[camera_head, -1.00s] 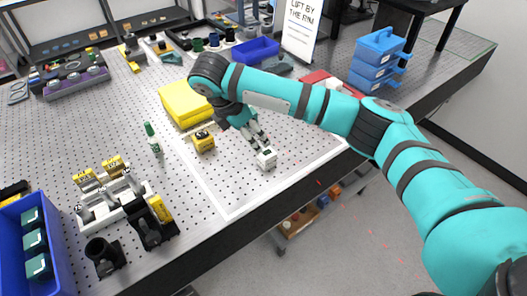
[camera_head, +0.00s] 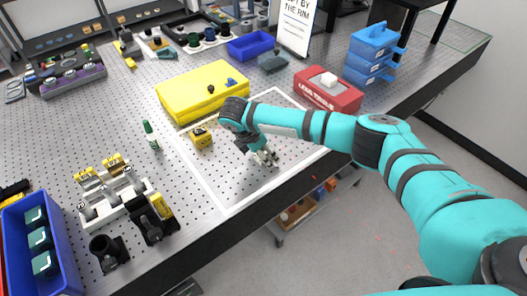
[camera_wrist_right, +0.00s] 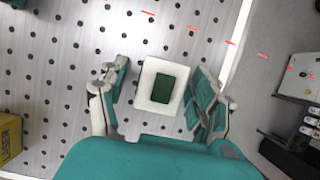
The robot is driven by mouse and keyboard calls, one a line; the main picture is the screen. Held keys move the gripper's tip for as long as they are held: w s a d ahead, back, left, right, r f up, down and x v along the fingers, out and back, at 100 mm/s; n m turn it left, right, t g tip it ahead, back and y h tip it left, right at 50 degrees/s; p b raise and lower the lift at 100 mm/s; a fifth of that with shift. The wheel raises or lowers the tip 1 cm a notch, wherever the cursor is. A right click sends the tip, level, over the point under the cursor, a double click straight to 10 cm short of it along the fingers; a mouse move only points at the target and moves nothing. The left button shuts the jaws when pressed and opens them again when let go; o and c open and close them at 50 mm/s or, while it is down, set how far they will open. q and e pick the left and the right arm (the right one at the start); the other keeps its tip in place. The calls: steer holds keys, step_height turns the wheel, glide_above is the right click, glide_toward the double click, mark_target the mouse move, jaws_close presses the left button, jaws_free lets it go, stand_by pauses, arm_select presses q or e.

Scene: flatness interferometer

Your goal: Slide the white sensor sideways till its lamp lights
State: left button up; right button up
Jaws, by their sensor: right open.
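The white sensor (camera_wrist_right: 163,72), a pale block with a dark green square on its top, sits on the perforated table in the right wrist view. My right gripper (camera_wrist_right: 160,95) is open, with one finger on each side of the sensor and small gaps visible between. In the head view my right gripper (camera_head: 266,158) is low over the table inside the white outline and mostly hides the sensor. I cannot make out a lit lamp. A small yellow block (camera_head: 201,137) stands to the left; it also shows in the wrist view (camera_wrist_right: 9,138). My left gripper is not in view.
A yellow case (camera_head: 190,98) lies behind the gripper. Red dashes (camera_wrist_right: 230,43) cross the wrist view near the table edge. The perforated surface around the sensor is mostly clear.

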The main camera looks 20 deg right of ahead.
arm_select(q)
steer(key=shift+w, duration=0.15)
arm_select(e)
steer(key=shift+c, duration=0.2)
jaws_close()
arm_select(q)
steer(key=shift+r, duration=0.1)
